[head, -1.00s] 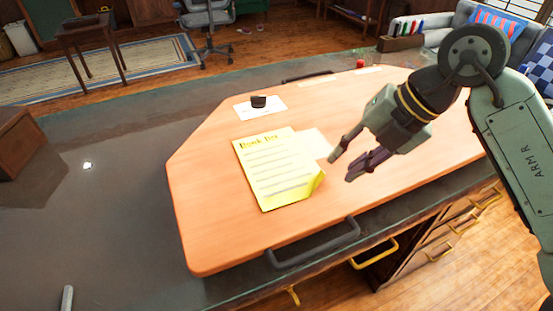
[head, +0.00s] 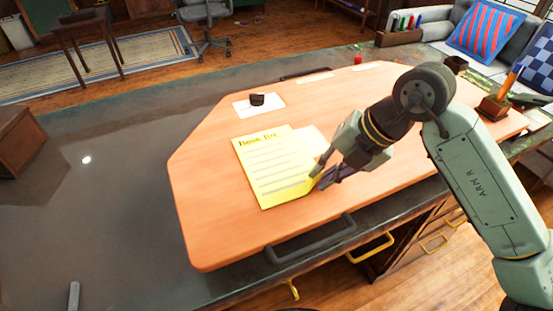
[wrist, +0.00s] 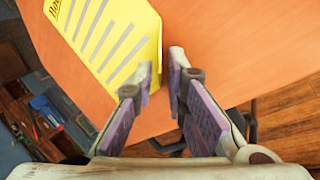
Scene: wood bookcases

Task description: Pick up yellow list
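The yellow list (head: 270,165) is a sheet headed "Book List" with ruled grey lines, lying on the orange desk board. My gripper (head: 320,180) is low at its lower right corner, reaching in from the right. In the wrist view the list (wrist: 105,35) lies at the upper left, and its edge comes down beside the left fingertip. My fingers (wrist: 161,68) are drawn close together there, with a narrow gap between the tips. The fingers hide the list's near corner in the head view, and I cannot see it firmly pinched.
The orange board (head: 210,220) has a dark handle (head: 315,243) on its front edge. A white card with a black object (head: 257,99) lies behind the list. A white sheet (head: 312,140) lies by its right side. A pencil pot (head: 492,106) stands at the right.

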